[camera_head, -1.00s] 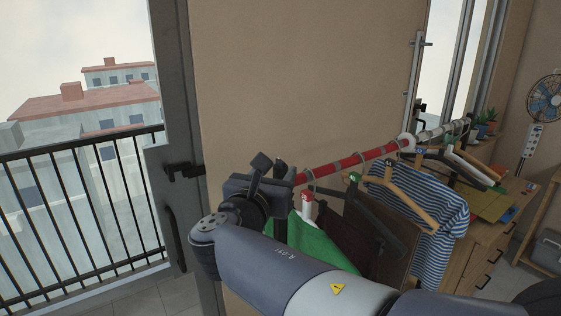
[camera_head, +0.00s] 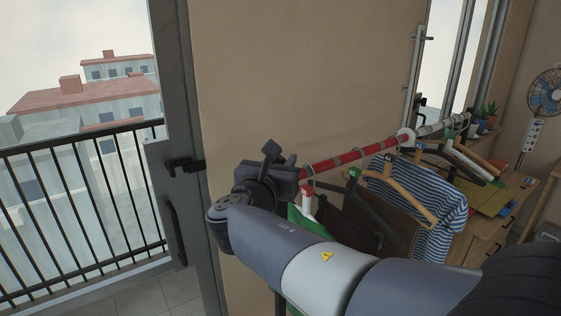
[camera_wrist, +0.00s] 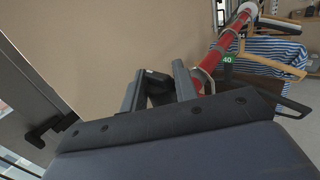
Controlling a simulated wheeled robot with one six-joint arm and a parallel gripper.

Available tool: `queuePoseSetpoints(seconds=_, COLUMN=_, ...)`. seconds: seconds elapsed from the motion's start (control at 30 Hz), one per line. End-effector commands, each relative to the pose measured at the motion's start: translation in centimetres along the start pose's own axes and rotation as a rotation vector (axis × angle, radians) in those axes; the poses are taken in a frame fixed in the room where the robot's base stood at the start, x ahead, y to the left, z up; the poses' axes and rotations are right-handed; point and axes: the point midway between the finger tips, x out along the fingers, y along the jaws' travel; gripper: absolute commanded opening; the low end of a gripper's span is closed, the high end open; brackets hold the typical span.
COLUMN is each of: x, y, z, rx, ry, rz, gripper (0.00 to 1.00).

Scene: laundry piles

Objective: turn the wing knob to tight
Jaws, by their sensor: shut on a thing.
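My gripper (camera_wrist: 157,90) is at the near end of the red rail (camera_head: 345,160), which also shows in the wrist view (camera_wrist: 214,56). Its two dark fingers stand either side of a small dark piece, the wing knob (camera_wrist: 157,80), and are shut on it. Most of the knob is hidden between the fingers, so its angle cannot be told. In the head view my gripper (camera_head: 281,158) and wrist cover the rail's end and the knob.
Hangers with a striped shirt (camera_head: 440,205) and dark and green clothes hang from the rail close to my arm. A white collar (camera_head: 405,137) joins its red and pale parts. A door frame with a handle (camera_head: 184,165) stands left. The beige wall (camera_head: 300,70) is behind.

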Motion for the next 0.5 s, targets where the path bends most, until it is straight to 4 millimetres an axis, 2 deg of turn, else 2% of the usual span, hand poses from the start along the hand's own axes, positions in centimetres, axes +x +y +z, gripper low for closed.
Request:
queuePoseSetpoints(seconds=0.03, x=-0.01, y=0.01, z=0.01, rx=0.0, ry=0.0, rz=0.0, gripper=0.16)
queuePoseSetpoints(seconds=0.17, x=-0.01, y=0.02, z=0.01, rx=0.0, ry=0.0, rz=0.001, gripper=0.05)
queuePoseSetpoints(seconds=0.5, x=0.05, y=-0.11, z=-0.08, rx=0.003, ry=-0.002, rz=0.098, gripper=0.05)
